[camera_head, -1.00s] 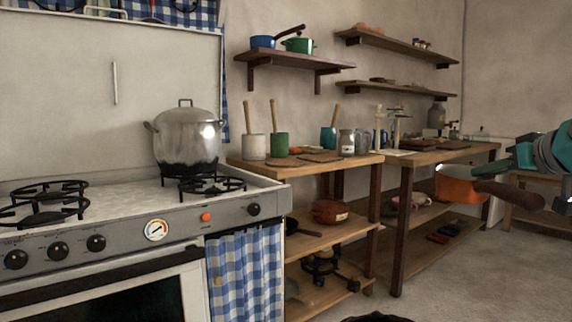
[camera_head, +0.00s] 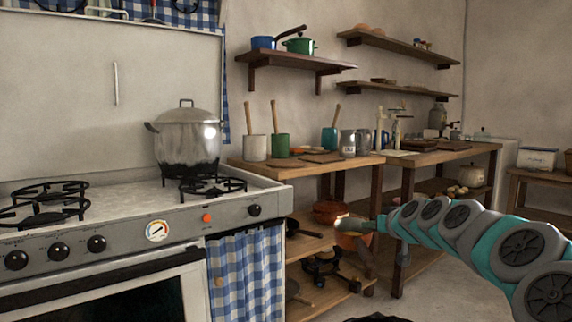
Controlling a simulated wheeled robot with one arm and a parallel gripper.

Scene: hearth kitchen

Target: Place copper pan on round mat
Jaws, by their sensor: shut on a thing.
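The copper pan (camera_head: 346,241) is near the middle right of the head view, held in front of the wooden shelving. My gripper (camera_head: 371,226) is shut on it; the arm and pan hide the jaws' exact contact. The pan is partly covered and its handle appears to point downward. Flat brown mats lie on the left wooden table top: one at its front left (camera_head: 286,162) and one nearer the middle (camera_head: 321,157). I cannot tell for sure which is the round mat. The pan is below the level of this table top.
A large metal pot (camera_head: 188,140) stands on the stove (camera_head: 120,200) at left. Mugs, a steel jar (camera_head: 348,143) and pestle-like handles crowd the table's back. A brown pot (camera_head: 329,211) sits on the shelf behind the pan. Floor at right is partly clear.

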